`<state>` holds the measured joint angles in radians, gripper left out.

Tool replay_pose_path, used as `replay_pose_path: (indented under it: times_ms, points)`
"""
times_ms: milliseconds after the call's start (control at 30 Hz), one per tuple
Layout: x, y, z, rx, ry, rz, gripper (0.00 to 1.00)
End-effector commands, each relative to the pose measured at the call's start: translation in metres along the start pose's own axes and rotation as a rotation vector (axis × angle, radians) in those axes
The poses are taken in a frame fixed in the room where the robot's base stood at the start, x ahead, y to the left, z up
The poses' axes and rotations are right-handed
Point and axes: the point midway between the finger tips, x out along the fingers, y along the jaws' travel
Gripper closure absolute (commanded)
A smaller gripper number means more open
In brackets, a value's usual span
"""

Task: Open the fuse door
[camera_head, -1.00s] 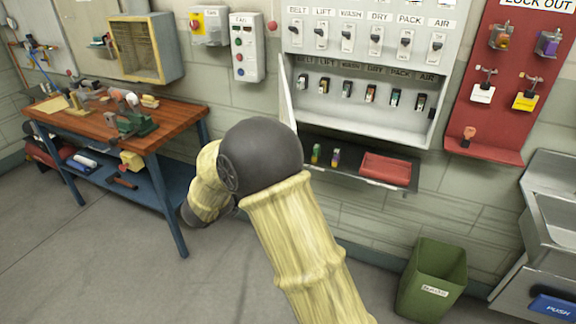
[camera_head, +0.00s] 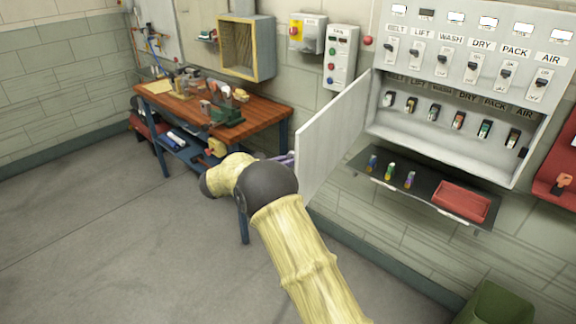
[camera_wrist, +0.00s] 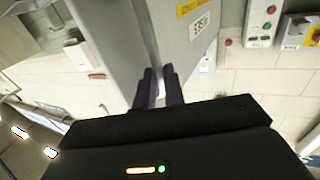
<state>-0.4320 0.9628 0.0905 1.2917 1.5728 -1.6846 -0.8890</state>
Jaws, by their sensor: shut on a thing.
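The fuse door (camera_head: 333,137) is a pale panel standing swung out to the left of the grey cabinet (camera_head: 446,158). Behind it the lower compartment is open, with a row of several fuses (camera_head: 458,121). My gripper (camera_head: 284,159) is at the door's outer edge, partly hidden by my arm. In the wrist view, my gripper's dark fingers (camera_wrist: 159,78) are closed at the edge of the fuse door (camera_wrist: 176,42), which has a yellow label and a white label. The exact grip point is partly hidden by the fingers.
A workbench (camera_head: 262,113) with tools stands left behind my gripper. A black shelf (camera_head: 428,193) below the cabinet holds small coloured fuses and a red tray (camera_head: 461,203). A green bin (camera_head: 492,306) is at the lower right. Floor at left is clear.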

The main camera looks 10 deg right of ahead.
Motion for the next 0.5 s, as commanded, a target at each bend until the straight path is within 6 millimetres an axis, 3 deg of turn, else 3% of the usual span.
replay_pose_path:
  times_ms: [33, 500]
  points:
    - [0.009, -0.004, -0.006, 0.008, 0.011, 0.012, 1.0]
    - [0.012, -0.014, -0.006, 0.011, 0.012, 0.025, 1.0]
